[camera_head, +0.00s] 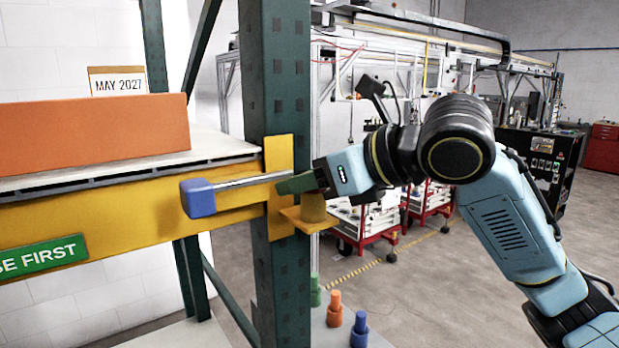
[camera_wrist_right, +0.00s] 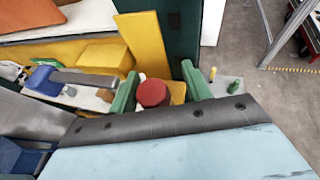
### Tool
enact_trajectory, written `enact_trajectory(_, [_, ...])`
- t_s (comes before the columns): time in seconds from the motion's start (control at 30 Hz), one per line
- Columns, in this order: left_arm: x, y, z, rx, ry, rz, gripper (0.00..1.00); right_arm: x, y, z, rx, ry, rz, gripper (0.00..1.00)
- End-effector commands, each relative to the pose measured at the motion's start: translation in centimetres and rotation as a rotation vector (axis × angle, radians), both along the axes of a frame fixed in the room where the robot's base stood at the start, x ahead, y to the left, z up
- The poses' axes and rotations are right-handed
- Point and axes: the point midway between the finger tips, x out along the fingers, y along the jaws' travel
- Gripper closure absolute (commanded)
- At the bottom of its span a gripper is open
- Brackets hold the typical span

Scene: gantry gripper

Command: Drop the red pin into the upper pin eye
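A gap shows between the pin and the right finger, with yellow bracket (camera_wrist_right: 178,91) behind. The red pin is hidden in the head view. How deep it sits in the eye cannot be told. My left gripper is not in view.
A blue block on a grey rod (camera_head: 198,198) juts out in front of the yellow beam (camera_head: 110,225). An orange box (camera_head: 95,135) sits on the shelf. Green (camera_head: 315,292), orange (camera_head: 334,309) and blue (camera_head: 359,330) pegs stand below. Open floor lies right.

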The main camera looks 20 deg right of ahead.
Motion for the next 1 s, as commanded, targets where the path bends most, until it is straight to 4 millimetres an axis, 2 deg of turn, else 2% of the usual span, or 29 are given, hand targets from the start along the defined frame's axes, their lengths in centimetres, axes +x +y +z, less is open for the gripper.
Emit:
enact_trajectory(0.77, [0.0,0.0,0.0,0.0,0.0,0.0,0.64,-0.3,0.1,0.6,0.011,-0.013,0.006,0.45])
enact_trajectory(0.87, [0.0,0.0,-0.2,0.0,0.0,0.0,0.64,-0.9,-0.6,1.1,0.011,-0.017,0.004,0.45])
enact_trajectory(1.0, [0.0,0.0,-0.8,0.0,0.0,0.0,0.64,-2.8,-2.2,2.0,0.01,-0.019,0.002,0.45])
